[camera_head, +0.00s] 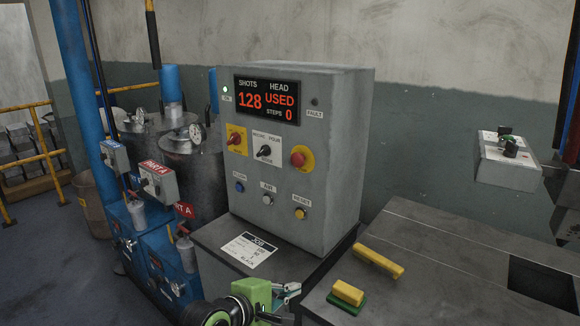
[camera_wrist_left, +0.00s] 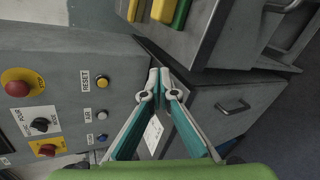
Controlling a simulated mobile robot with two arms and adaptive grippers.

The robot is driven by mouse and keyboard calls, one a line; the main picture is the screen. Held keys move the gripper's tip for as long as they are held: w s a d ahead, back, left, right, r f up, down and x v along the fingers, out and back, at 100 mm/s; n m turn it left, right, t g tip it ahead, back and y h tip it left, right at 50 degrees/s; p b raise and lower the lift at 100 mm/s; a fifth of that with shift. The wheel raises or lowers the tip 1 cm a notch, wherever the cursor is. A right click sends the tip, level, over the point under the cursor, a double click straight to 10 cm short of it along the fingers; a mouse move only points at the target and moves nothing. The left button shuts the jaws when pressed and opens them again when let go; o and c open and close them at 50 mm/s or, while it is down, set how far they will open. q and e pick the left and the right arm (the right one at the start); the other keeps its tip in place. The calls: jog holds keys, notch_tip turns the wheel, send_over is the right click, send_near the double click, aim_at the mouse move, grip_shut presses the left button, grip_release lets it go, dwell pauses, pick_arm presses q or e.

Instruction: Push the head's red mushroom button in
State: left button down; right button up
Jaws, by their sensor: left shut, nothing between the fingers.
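A grey control cabinet (camera_head: 347,130) has a red mushroom button (camera_head: 299,158) on a round yellow plate, right of a black selector knob (camera_head: 264,151). The same red button (camera_wrist_left: 18,87) shows at the left edge of the left wrist view, out and not touched. A smaller red control (camera_head: 234,138) sits on a yellow square plate at the panel's left. My left gripper (camera_head: 288,291) is low in front of the cabinet, below and apart from the buttons. Its fingertips (camera_wrist_left: 163,83) are together and empty. My right gripper is not in view.
A display above the buttons reads 128 shots. Blue, white and yellow buttons line the panel's lower part. A job card (camera_head: 249,250) lies on the ledge below. Blue machinery with tanks (camera_head: 192,165) stands left.

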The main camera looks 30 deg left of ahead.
aim_at(296, 162)
pick_arm(q)
jog(key=w+a+r+n+t+y, duration=0.1)
jog(key=w+a+r+n+t, duration=0.1)
jog(key=a+r+n, duration=0.3)
jog(key=w+a+r+n+t+y, duration=0.1)
jog(key=a+r+n+t, duration=0.3)
jog(key=r+n, duration=0.6)
notch_tip(296, 162, up, 5)
jog(key=shift+w+a+r+n+t, duration=0.2)
jog(key=shift+w+a+n+t, duration=0.15)
jog(key=shift+a, duration=0.75)
jog(key=shift+w, duration=0.1)
jog(key=w+p, duration=0.1)
jog(key=w, duration=0.3)
jog(key=w+r+p, duration=0.1)
jog(key=w, duration=0.3)
jog(key=w+p, duration=0.1)
jog(key=w, duration=0.3)
jog(key=shift+w+a+r, duration=0.25)
jog(key=shift+w+r, duration=0.05)
jog(key=shift+w+p, duration=0.3)
jog(key=shift+w, duration=0.25)
